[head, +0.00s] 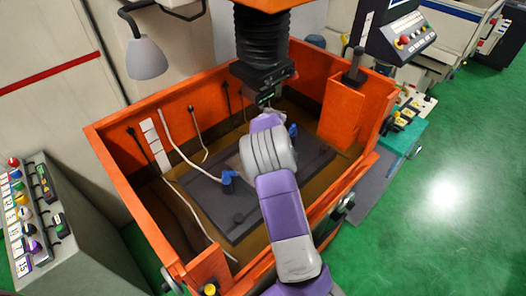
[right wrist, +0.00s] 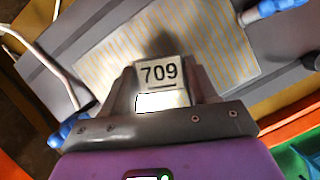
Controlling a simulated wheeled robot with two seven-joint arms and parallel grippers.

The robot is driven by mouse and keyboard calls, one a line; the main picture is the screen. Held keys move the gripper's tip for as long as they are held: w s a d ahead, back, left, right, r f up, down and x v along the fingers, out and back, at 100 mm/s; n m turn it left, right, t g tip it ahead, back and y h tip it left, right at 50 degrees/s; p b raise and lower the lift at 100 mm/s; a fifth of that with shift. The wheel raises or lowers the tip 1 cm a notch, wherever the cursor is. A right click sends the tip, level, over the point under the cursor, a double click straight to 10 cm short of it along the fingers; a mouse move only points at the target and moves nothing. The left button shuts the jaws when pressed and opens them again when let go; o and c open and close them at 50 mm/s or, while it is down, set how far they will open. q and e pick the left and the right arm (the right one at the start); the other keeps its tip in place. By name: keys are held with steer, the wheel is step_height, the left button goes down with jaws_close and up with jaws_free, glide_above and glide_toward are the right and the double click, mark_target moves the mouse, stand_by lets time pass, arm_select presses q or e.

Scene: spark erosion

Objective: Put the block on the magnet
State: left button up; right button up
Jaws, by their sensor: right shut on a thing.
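The block (right wrist: 160,72) is a pale metal piece marked 709, seen in the right wrist view. My right gripper (right wrist: 163,92) is shut on it, with a finger on each side. The magnet (right wrist: 101,52), a grey plate with thin yellow stripes, lies beyond the block, and a dark shadow falls on it just past the block. I cannot tell whether the block touches the magnet. In the head view my right arm reaches into the orange tank and hides the block and the magnet. My left gripper is not in view.
The orange tank walls (head: 147,215) surround the work area. Two blue nozzles (head: 228,178) (head: 293,131) stand on the dark table (head: 238,215) on either side of my arm. A black machine head (head: 262,75) hangs close above my wrist. Pale hoses run along the left.

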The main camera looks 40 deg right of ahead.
steer(key=shift+f, duration=1.4)
steer(key=o, duration=1.5)
steer(key=shift+f, duration=0.15)
steer(key=shift+c, duration=0.2)
steer(key=d+v, duration=0.1)
steer(key=v, duration=0.6)
steer(key=shift+a+r, duration=0.4)
steer(key=shift+a, duration=0.15)
steer(key=shift+s, duration=0.15)
